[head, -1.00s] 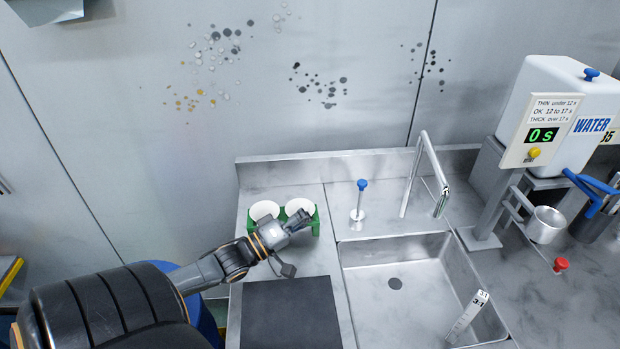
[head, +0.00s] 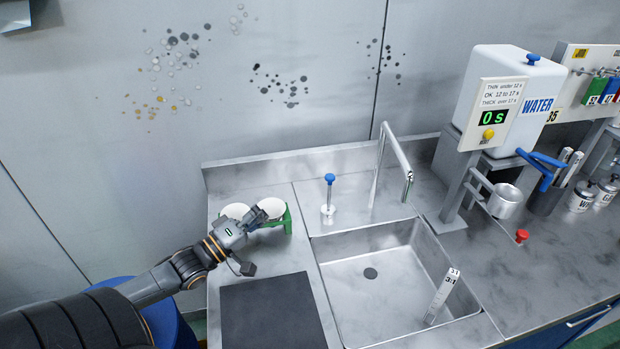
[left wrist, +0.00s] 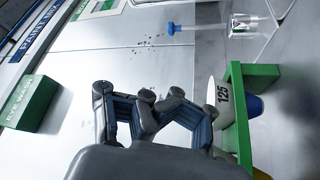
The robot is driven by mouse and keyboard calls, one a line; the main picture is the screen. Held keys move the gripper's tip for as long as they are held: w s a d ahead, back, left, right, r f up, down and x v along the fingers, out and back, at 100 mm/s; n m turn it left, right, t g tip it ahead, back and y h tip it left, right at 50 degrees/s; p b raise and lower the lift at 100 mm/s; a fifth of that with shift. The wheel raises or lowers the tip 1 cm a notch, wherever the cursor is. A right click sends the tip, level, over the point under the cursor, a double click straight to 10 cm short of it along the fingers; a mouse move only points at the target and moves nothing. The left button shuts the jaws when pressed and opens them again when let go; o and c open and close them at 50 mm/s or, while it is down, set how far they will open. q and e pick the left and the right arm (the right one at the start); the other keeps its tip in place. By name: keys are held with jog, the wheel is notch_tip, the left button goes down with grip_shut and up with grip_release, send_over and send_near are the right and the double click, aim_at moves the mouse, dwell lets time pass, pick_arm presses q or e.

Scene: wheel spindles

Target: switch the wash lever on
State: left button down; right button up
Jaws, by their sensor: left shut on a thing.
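The wash lever (head: 329,181), a thin upright rod with a blue knob on a round base, stands behind the sink's left rear corner. In the left wrist view its blue knob (left wrist: 174,28) shows at the top, beyond the fingers and apart from them. My left gripper (head: 262,215) is at the green rack with white cups, left of the lever. A white cup marked 125 (left wrist: 219,98) is beside the right finger. My right gripper is not in view.
The green rack (head: 288,219) holds two white cups (head: 273,208). The sink (head: 400,265) has a bent faucet (head: 392,150) behind it and a 3:1 stick (head: 441,297) inside. A dark mat (head: 270,312) lies in front. A water tank (head: 505,90) stands right.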

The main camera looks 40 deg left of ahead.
pick_arm(q)
jog(key=w+a+b, duration=0.1)
jog(key=w+b, duration=0.1)
jog(key=w+a+n+b, duration=0.1)
jog(key=w+b, duration=0.1)
jog(key=w+a+n+b, duration=0.1)
jog(key=b, duration=0.1)
jog(key=shift+w+r+g+y, duration=0.3)
jog(key=shift+w+r+g, duration=0.1)
jog(key=shift+w+r, duration=0.1)
jog(key=shift+w, duration=0.2)
jog(key=shift+w+d+n, duration=0.1)
jog(key=shift+w+n, duration=0.05)
jog(key=shift+n, duration=0.15)
jog(key=shift+r, duration=0.2)
